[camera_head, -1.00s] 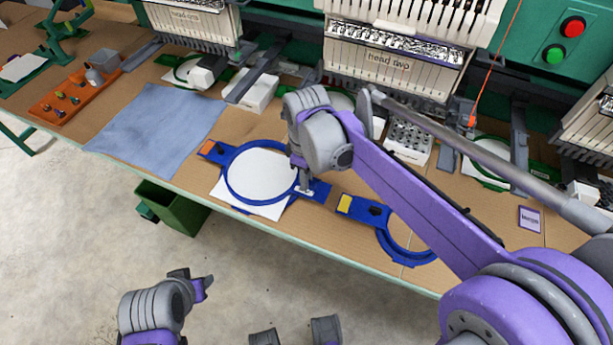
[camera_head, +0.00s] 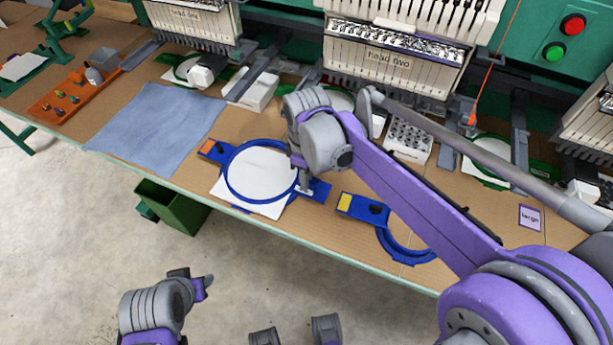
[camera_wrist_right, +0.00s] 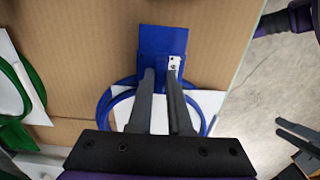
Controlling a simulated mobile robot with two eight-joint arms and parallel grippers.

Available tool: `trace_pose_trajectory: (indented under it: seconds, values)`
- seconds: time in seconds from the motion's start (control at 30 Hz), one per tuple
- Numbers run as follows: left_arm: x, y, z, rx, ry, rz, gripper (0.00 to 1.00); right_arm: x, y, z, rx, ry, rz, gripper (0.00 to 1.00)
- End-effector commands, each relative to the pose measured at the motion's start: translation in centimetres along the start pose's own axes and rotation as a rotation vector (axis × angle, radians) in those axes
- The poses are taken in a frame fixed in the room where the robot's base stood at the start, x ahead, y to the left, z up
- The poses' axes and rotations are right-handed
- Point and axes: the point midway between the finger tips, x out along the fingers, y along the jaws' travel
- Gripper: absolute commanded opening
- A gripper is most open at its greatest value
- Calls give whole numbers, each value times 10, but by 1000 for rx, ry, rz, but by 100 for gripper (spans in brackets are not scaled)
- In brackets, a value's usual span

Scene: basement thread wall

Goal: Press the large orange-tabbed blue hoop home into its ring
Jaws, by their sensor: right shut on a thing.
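The large blue hoop (camera_head: 228,184) lies at the front of the table over white fabric (camera_head: 262,172), with an orange tab (camera_head: 213,149) at its left end. In the right wrist view, two blue ring edges (camera_wrist_right: 104,108) show slightly offset from each other, so hoop and ring do not line up exactly there. My right gripper (camera_head: 304,188) is shut on the blue hoop at its right end, beside a small white-marked plate (camera_wrist_right: 174,65). The right arm hides part of that end. My left gripper (camera_head: 194,283) hangs low in front of the table, away from the hoop; its jaw opening is unclear.
A yellow-tabbed blue hoop (camera_head: 408,256) lies to the right, partly under my right arm. A blue cloth (camera_head: 155,128) lies to the left and an orange peg tray (camera_head: 60,101) beyond it. Embroidery heads (camera_head: 395,60) stand behind. A green bin (camera_head: 172,212) is below the table edge.

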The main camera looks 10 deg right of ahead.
Motion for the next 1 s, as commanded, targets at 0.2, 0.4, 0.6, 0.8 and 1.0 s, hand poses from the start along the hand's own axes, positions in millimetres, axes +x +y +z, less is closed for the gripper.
trace_pose_trajectory:
  seconds: [0.2,0.4,0.6,0.8,1.0]
  values:
    - [0,0,0,0,0,0,45,2,-1,0,0,-2,-3,0]
    - [0,0,0,0,0,0,45,3,-1,0,-1,-2,-3,40]
    - [0,0,0,0,0,0,45,2,-1,0,0,-1,-2,52]
    - [0,0,0,0,0,0,45,2,-1,0,0,-1,-2,52]
    - [-1,0,-1,0,0,0,45,-6,-1,0,0,-2,-2,52]
